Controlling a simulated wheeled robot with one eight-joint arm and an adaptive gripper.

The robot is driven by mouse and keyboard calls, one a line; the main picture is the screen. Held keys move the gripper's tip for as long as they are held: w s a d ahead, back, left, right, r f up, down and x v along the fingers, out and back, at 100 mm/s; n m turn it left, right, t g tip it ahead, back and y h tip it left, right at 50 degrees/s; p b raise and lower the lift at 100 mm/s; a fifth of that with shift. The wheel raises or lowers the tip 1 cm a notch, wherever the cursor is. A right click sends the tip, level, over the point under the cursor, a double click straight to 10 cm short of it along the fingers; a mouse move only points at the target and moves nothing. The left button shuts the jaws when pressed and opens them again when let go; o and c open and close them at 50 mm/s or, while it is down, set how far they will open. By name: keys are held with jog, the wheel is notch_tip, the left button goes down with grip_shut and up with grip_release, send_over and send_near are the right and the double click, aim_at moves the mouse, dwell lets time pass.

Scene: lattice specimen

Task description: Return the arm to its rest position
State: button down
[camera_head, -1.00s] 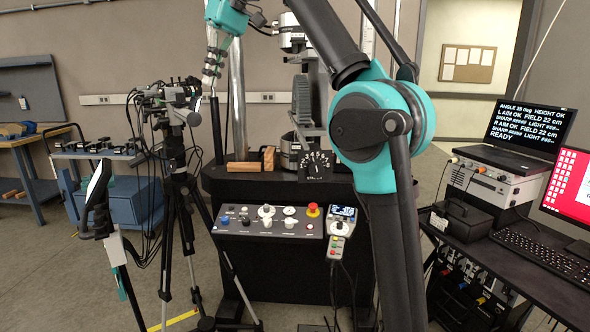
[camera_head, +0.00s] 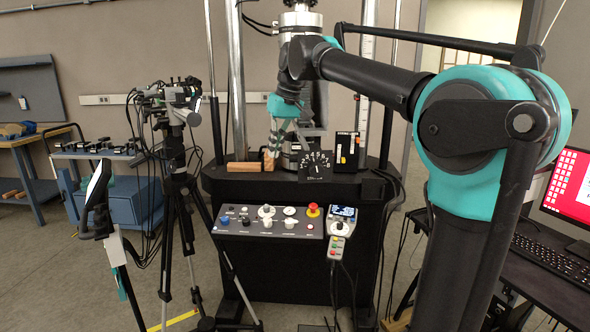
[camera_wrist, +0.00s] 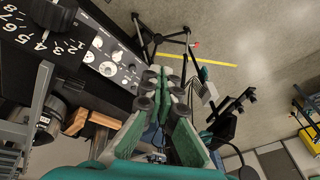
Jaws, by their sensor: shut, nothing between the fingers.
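My arm reaches in from the right in the head view, with its large teal elbow joint (camera_head: 470,195) at the right and its dark forearm running left to the test machine. My gripper (camera_head: 271,158) hangs below the teal wrist, pointing down, over the black machine table near the wooden blocks. In the wrist view my gripper (camera_wrist: 163,88) shows its green-and-grey fingers together, with nothing between them. Whether the fingertips touch anything on the table cannot be told.
The black machine table (camera_head: 345,185) carries a dial plate (camera_head: 315,166) and wooden blocks (camera_head: 243,166). A control panel (camera_head: 268,221) is in front. A camera tripod (camera_head: 178,205) stands left; a keyboard (camera_head: 552,262) lies right. Open floor lies at lower left.

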jog(key=s+d+f+m+t+h, duration=0.1)
jog(key=s+d+f+m, duration=0.15)
jog(key=d+f, duration=0.7)
jog(key=s+d+f+m+t, duration=0.1)
jog(key=s+d+f, duration=0.4)
jog(key=f, duration=0.8)
jog(key=s+d+f+m+h, duration=0.1)
jog(key=s+d+f, duration=0.4)
jog(key=f, duration=0.3)
jog(key=s+d+f+m, duration=0.2)
jog(key=s+d+f, duration=0.3)
jog(key=s+f, duration=0.2)
jog(key=shift+s+f+t+h, duration=0.3)
jog(key=shift+s+f+h, duration=0.1)
jog(key=shift+s, duration=0.25)
